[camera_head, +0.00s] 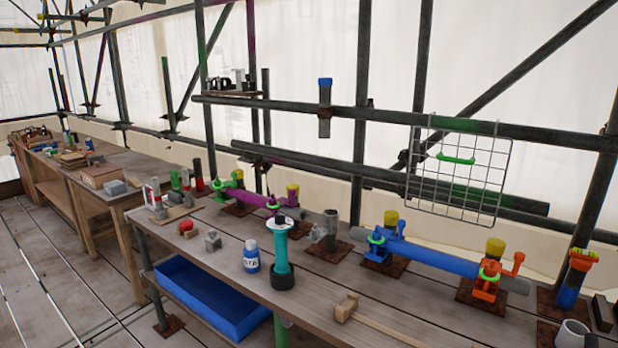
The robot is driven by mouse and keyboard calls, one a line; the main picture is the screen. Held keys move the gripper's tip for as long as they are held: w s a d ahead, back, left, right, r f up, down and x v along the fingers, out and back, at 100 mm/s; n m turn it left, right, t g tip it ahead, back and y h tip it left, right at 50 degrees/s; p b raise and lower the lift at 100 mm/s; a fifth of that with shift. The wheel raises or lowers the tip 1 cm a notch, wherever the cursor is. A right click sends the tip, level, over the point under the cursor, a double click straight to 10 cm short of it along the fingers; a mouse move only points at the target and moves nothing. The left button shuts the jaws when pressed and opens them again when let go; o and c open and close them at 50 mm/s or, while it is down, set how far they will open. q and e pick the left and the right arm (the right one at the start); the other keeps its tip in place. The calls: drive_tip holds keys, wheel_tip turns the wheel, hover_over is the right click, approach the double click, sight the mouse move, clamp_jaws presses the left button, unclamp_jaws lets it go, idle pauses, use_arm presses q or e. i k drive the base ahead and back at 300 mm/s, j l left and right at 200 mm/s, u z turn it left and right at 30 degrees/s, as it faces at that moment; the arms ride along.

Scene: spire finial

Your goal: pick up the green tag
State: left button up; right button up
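A small bright green piece (455,159) hangs on the wire grid panel (497,170) at the right, above the bench. It is the piece that looks most like the green tag, but it is too small to be sure. Green rings also show around the blue clamp (377,242) and the orange clamp (488,278) on the bench. Neither of my grippers is in view.
The long wooden bench (330,285) holds a teal cylinder on a black base (281,265), a blue-and-white bottle (251,257) and a wooden mallet (347,307). A blue bin (215,295) is below. Scaffold tubes (540,130) cross behind. Floor at left is clear.

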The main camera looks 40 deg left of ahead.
sight(175, 182)
drive_tip(key=u, duration=2)
drive_tip(key=i+j+u, duration=0.45)
drive_tip(key=i, duration=0.2)
drive_tip(key=i+j+u, duration=0.3)
drive_tip(key=i, duration=0.7)
drive_tip(key=i+u, duration=0.3)
drive_tip(key=i, duration=0.75)
drive_tip(key=i+j+z, duration=0.1)
drive_tip(key=i+z, duration=0.3)
drive_tip(key=i+j+z, duration=0.4)
drive_tip(key=i, duration=0.15)
drive_tip(key=i+j+z, duration=0.3)
drive_tip(key=z, duration=0.15)
drive_tip(key=i+j+z, duration=0.4)
drive_tip(key=i+j, duration=0.05)
drive_tip(key=j, duration=0.1)
